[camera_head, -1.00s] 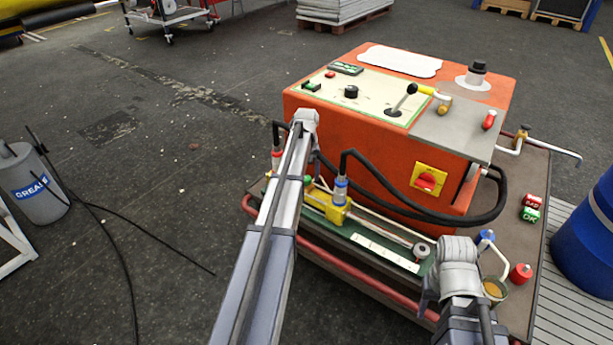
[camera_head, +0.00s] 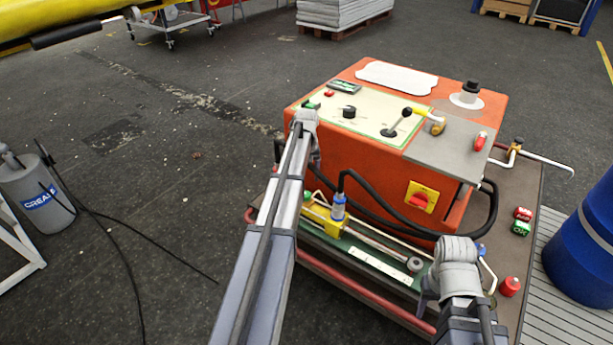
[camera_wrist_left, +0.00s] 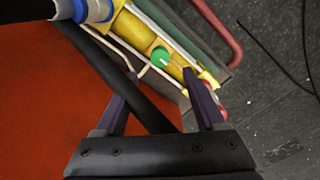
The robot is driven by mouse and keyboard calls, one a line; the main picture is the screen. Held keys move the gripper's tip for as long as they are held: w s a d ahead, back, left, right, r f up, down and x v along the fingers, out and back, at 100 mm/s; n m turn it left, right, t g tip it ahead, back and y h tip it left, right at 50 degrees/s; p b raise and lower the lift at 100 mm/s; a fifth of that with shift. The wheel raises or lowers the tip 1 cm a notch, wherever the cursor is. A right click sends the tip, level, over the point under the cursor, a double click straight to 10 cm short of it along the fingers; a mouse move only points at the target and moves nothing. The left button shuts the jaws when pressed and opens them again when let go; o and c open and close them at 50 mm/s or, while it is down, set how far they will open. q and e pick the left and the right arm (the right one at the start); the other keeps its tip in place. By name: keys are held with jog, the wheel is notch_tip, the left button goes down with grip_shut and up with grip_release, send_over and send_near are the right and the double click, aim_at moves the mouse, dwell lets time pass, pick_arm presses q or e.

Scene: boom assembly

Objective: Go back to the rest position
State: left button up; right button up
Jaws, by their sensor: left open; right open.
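My left arm comes in from the bottom, its wrist in front of the orange machine (camera_head: 340,145). The left gripper's fingers are hidden in the head view. In the left wrist view my left gripper (camera_wrist_left: 158,100) is open, fingers apart, with a black hose (camera_wrist_left: 140,98) crossing the picture between them. I cannot tell whether it touches them. A green knob (camera_wrist_left: 160,57) and yellow part lie beyond the fingertips. My right gripper (camera_head: 428,290) is at the machine's front right edge, its fingers mostly hidden by the wrist. I see nothing held.
A control panel with a lever (camera_head: 397,124) tops the machine. Below it are a yellow cylinder (camera_head: 322,217) and a red rail (camera_head: 365,290). A blue barrel (camera_head: 583,245) stands right, a grease can (camera_head: 35,195) left. A yellow boom (camera_head: 60,22) crosses the top left.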

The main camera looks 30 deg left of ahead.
pick_arm(q)
jog(key=s+d+r+m+p, duration=0.2)
jog(key=s+d+r+p, duration=0.15)
jog(key=d, duration=0.45)
jog(key=s+d+r+m+p, duration=0.1)
jog(key=s+d+r+p, duration=0.1)
jog(key=d+r+p, duration=0.4)
jog(key=s+d+r+m+p, duration=0.4)
jog(key=s+d+r+p, duration=0.3)
jog(key=s+d, duration=0.3)
jog(key=s+d+r+m+y+p, duration=0.1)
jog(key=s+d+r+m+p, duration=0.4)
jog(key=d, duration=0.8)
jog(key=s+r+p, duration=0.3)
jog(key=s, duration=0.2)
jog(key=shift+s+d+r, duration=0.15)
jog(key=shift+d+r, duration=0.1)
jog(key=shift+r, duration=0.05)
jog(key=shift+c, duration=0.4)
